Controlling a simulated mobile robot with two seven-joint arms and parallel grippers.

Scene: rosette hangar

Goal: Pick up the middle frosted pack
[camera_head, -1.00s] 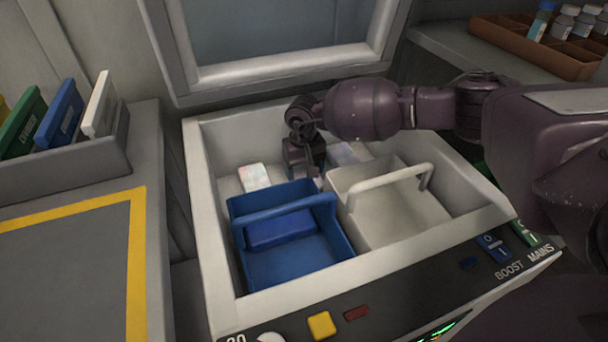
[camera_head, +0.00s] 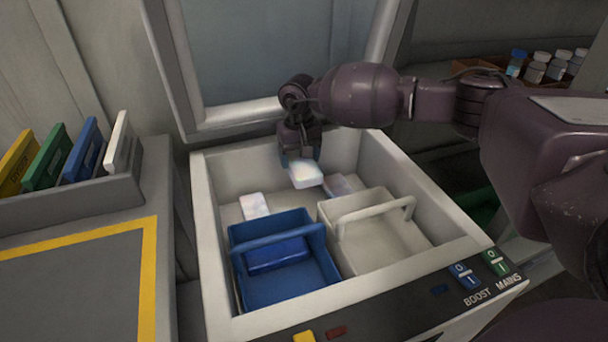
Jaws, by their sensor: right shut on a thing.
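My right gripper (camera_head: 300,158) is shut on the middle frosted pack (camera_head: 305,174), a pale white block. It holds the pack inside the open chest, raised above the level of the two other packs. A second frosted pack (camera_head: 254,205) lies at the back left of the chest, behind the blue basket. A third frosted pack (camera_head: 337,185) lies to the right, partly hidden by the held pack and the white basket. My left gripper is not in view.
The chest (camera_head: 205,230) holds a blue basket (camera_head: 286,292) with a blue pack (camera_head: 277,254) inside, and an empty white basket (camera_head: 385,240). The raised lid (camera_head: 260,60) stands behind. A rack of coloured plates (camera_head: 75,198) and a yellow-bordered mat (camera_head: 75,290) are at left.

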